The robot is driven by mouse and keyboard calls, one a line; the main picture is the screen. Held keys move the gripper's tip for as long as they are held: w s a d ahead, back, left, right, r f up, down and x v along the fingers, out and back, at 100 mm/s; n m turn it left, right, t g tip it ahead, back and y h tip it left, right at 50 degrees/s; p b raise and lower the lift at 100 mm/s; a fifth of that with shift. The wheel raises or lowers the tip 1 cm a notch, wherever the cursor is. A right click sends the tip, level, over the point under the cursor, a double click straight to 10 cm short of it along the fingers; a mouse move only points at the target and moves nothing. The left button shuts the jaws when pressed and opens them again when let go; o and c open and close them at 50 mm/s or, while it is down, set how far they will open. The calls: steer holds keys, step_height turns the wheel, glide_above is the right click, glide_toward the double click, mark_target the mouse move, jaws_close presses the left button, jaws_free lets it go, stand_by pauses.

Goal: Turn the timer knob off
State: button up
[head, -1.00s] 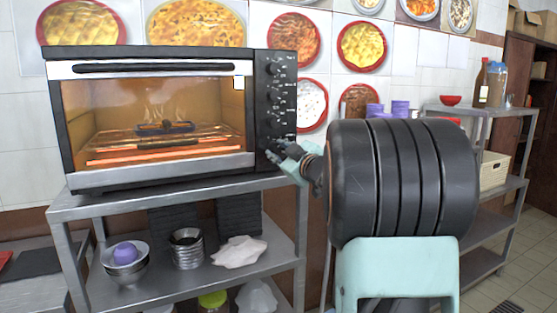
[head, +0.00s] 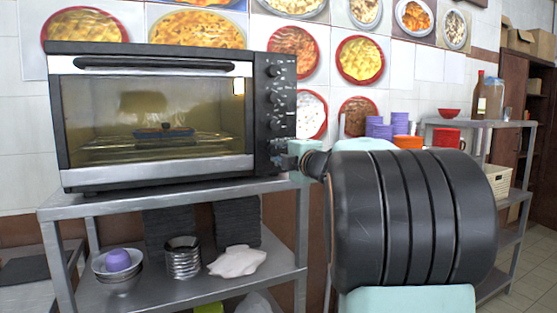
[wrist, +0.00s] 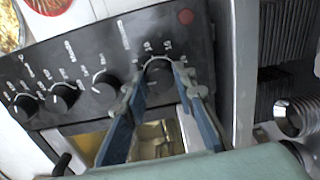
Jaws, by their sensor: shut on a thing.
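The toaster oven (head: 150,180) stands on a metal shelf, with a black control panel (head: 272,110) of several knobs on its right side. The lowest knob, by its place probably the timer knob (wrist: 158,72), lies between my gripper's two blue fingers in the wrist view. My gripper (wrist: 155,84) is shut on this knob. In the head view my gripper (head: 288,161) reaches the lower panel from the right and partly hides the knob. The oven window (head: 160,115) is dim, with no orange glow.
The metal shelf (head: 190,192) holds bowls (head: 118,264), stacked metal tins (head: 183,260) and a white cloth (head: 237,261) below the oven. A second shelf (head: 482,124) with bottles stands at the right. My arm fills the space between.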

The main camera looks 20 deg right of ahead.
steer(key=shift+n+b, duration=0.55)
steer(key=shift+n, duration=0.65)
jaws_close()
jaws_free()
steer(key=o, duration=1.1)
steer(key=shift+o, duration=0.2)
steer(key=s, duration=1.2)
steer(key=shift+d, duration=0.2)
